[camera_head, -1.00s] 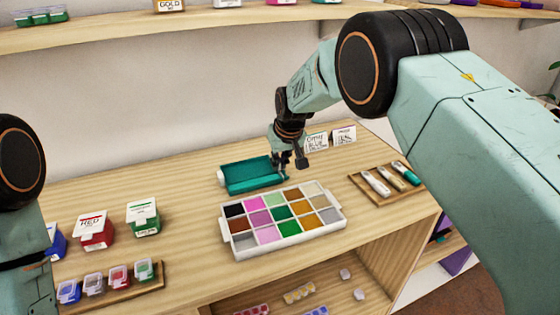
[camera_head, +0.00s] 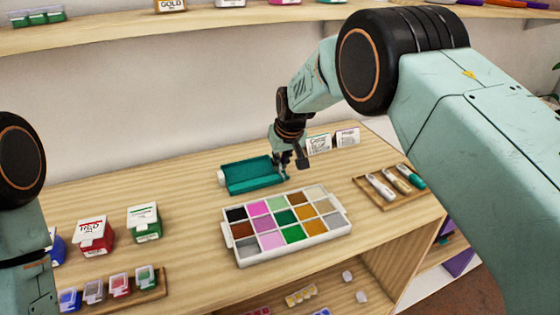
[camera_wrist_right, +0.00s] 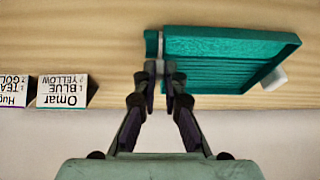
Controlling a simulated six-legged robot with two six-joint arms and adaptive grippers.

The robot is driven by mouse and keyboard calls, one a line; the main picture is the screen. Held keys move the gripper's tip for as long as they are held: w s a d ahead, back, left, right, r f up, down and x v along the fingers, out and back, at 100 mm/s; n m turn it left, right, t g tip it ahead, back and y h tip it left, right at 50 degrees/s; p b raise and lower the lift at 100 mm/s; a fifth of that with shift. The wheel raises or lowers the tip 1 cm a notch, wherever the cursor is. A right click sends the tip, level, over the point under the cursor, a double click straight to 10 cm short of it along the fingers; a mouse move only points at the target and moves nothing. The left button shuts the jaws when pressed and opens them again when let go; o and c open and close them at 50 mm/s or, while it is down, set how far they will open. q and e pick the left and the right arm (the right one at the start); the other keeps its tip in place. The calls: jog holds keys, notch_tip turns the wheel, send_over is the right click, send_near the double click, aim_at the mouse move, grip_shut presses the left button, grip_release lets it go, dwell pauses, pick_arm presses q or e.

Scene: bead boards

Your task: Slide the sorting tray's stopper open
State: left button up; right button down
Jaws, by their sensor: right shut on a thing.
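The teal sorting tray (camera_head: 240,180) lies on the wooden table behind the bead box, with a white piece at its left end. In the right wrist view the ribbed tray (camera_wrist_right: 215,68) is seen from above, its white end piece at the right. The stopper, a narrow grey piece (camera_wrist_right: 161,42), is at the tray's other end. My right gripper (camera_head: 287,169) is at that end; in the wrist view its fingertips (camera_wrist_right: 160,68) are shut on the stopper, partly hiding it. My left arm shows at the left edge, but its gripper is out of view.
A white bead box (camera_head: 290,254) with coloured compartments stands just in front. A wooden pen tray (camera_head: 402,200) is at the right. Name cards (camera_head: 318,143) stand behind. Red (camera_head: 93,236) and green (camera_head: 144,224) containers and small jars (camera_head: 120,284) are at the left.

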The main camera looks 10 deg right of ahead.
jog(key=shift+s+r, duration=0.1)
dwell(0.4)
jog(key=c, duration=1.4)
grip_release()
jog(key=v, duration=1.2)
jog(key=shift+c, duration=0.3)
